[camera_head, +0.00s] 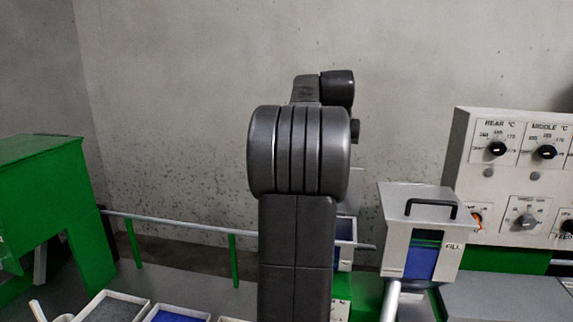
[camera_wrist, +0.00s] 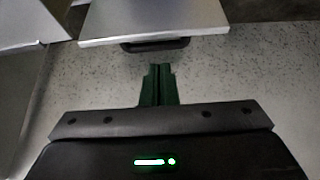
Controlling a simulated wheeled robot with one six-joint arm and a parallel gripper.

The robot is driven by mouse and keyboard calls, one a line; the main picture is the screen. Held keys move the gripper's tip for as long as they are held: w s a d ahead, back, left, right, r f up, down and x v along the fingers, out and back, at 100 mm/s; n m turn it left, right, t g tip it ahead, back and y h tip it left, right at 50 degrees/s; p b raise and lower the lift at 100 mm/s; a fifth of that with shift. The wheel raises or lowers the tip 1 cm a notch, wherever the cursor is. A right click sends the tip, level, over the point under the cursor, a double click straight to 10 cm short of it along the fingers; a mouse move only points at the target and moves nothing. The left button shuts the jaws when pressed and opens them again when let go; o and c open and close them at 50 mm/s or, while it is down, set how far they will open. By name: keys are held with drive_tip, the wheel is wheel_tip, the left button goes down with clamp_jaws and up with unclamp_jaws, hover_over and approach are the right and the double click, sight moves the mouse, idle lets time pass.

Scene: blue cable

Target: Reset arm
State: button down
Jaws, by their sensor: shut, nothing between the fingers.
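My arm rises in the middle of the head view and folds away at the top. My gripper itself cannot be made out there and seems hidden behind the arm. In the wrist view my gripper (camera_wrist: 159,72) shows as two dark green fingers side by side, shut and empty. Beyond the fingertips is a pale panel (camera_wrist: 150,20) with a dark handle (camera_wrist: 155,45). I cannot tell the distance between them, and no contact shows. No blue cable can be made out.
A white hopper (camera_head: 415,225) with a black handle stands right of my arm, beside a control panel (camera_head: 515,180) with knobs. A green machine (camera_head: 45,200) is at left. Trays with blue contents (camera_head: 178,315) lie low in front. A rail (camera_head: 180,224) runs before the bare concrete wall.

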drive_tip(key=v, duration=0.9)
drive_tip(key=x, duration=1.2)
drive_tip(key=shift+w+f+p, duration=0.2)
drive_tip(key=shift+f+p, duration=0.1)
drive_tip(key=w+d+f+g+p, duration=0.1)
drive_tip(key=w+f+g+p, duration=0.1)
drive_tip(key=w+f+p, duration=0.3)
wheel_tip(320, 180, up, 12)
drive_tip(key=s+n+b, duration=0.1)
drive_tip(key=s+n, duration=0.1)
drive_tip(key=n, duration=0.1)
drive_tip(key=shift+r+y, duration=0.15)
drive_tip(key=shift+y, duration=0.15)
